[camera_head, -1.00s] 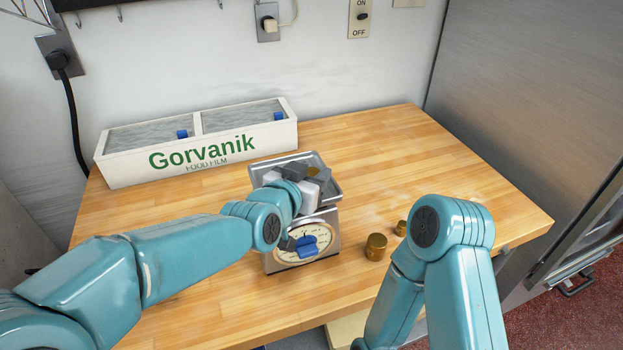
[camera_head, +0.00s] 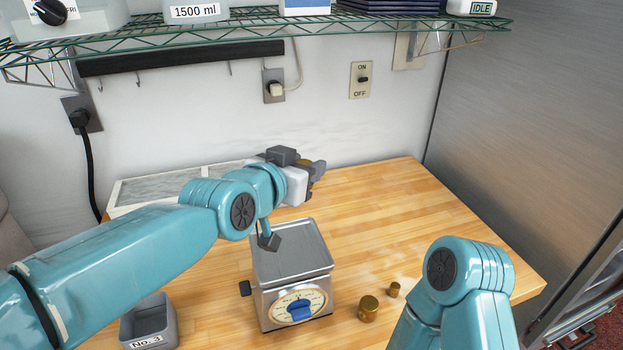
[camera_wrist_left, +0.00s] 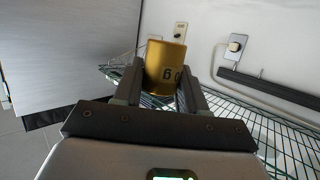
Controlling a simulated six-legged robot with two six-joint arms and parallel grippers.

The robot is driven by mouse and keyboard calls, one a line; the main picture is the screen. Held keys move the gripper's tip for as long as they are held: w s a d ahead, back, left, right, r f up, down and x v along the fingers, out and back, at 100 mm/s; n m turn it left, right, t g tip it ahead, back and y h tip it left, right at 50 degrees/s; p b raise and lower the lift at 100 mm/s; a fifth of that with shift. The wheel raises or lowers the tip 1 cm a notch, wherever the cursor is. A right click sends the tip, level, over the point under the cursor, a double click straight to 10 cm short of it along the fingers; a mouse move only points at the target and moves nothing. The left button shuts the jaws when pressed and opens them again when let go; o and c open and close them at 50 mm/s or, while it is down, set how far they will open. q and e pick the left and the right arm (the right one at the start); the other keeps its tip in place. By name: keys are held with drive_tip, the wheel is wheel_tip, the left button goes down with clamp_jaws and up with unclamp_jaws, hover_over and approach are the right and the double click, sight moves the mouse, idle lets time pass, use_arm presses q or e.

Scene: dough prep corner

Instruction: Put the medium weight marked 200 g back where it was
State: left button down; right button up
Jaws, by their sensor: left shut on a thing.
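My left gripper (camera_head: 314,172) is shut on a brass weight (camera_wrist_left: 162,64), held in the air above and behind the scale. In the left wrist view the weight sits between the two fingers, with an upside-down marking of which only the end, like "0 g", shows. The scale (camera_head: 296,308) has a bare metal pan (camera_head: 291,250). Two other brass weights stand on the table to the right of the scale: a larger one (camera_head: 368,309) and a smaller one (camera_head: 393,290). My right gripper is out of view; only its arm shows.
A grey bin marked No. 3 (camera_head: 165,325) is at the front left. A wire shelf (camera_head: 400,24) hangs overhead. The table's right side (camera_head: 440,215) is clear.

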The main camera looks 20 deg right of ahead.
sight(305, 163)
use_arm(q)
drive_tip(key=shift+w+d+r, duration=0.2)
drive_tip(key=shift+d+r, duration=0.05)
drive_tip(key=shift+d, duration=0.15)
drive_tip(key=shift+s+a, duration=0.15)
drive_tip(key=shift+a, duration=0.2)
drive_tip(key=shift+a+r, duration=0.1)
drive_tip(key=shift+r, duration=2.35)
drive_tip(key=shift+d, duration=0.25)
